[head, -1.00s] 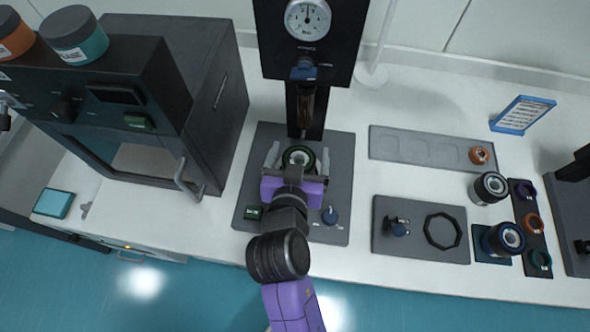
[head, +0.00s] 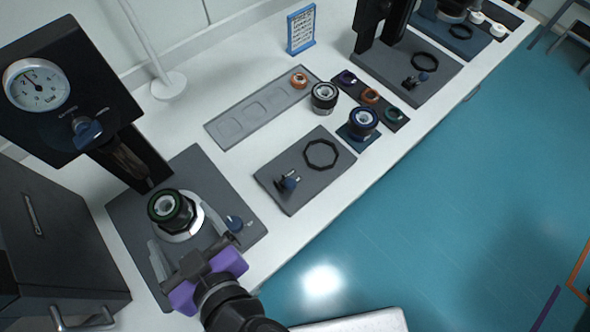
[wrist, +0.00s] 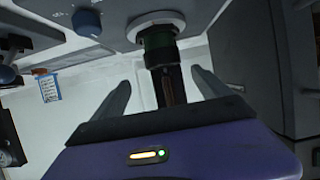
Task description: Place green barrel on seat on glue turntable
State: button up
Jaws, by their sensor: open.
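The green barrel (head: 168,207), dark with a green ring around its top, stands upright on the white round seat (head: 187,236) of the glue turntable. It also shows in the wrist view (wrist: 158,42), against the pale seat (wrist: 156,22). I see no clear tilt. My gripper (head: 180,226) is open and empty. Its fingers point toward the barrel from the front, and in the wrist view (wrist: 161,80) they lie apart on either side of it, with gaps. The turntable's grey base (head: 130,215) carries a blue knob (head: 234,223).
A black press column with a gauge (head: 38,85) rises behind the turntable. A dark oven (head: 55,230) stands to the left. To the right are a grey tray (head: 240,122), a plate with a black ring (head: 290,190), and other barrels (head: 363,122). White bench lies between them.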

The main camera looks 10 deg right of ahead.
jog(key=shift+h, duration=0.5)
jog(key=d+f, duration=0.1)
jog(key=d, duration=0.2)
jog(key=d+f, duration=0.2)
jog(key=d, duration=0.2)
jog(key=d+f, duration=0.2)
jog(key=d, duration=0.2)
jog(key=shift+w+d, duration=0.1)
jog(key=shift+w, duration=0.15)
jog(key=shift+m+h, duration=0.3)
jog(key=shift+m, duration=0.2)
jog(key=d, duration=0.2)
jog(key=s+d, duration=0.1)
jog(key=d, duration=0.2)
jog(key=s+d+f, duration=0.1)
jog(key=d, duration=0.1)
jog(key=shift+d+f, duration=0.1)
jog(key=shift+d, duration=0.2)
jog(key=s+d+r+m+t+h, duration=0.1)
jog(key=s+d+r+m+h, duration=0.1)
jog(key=s+d, duration=0.4)
jog(key=s+d+r+m+t+h, duration=0.2)
jog(key=s+d+r, duration=0.3)
jog(key=d, duration=0.6)
jog(key=shift+s+r+m+h, duration=0.2)
jog(key=shift+s+m+h, duration=0.55)
jog(key=shift+s, duration=0.5)
jog(key=shift+d, duration=0.1)
jog(key=shift+c, duration=0.5)
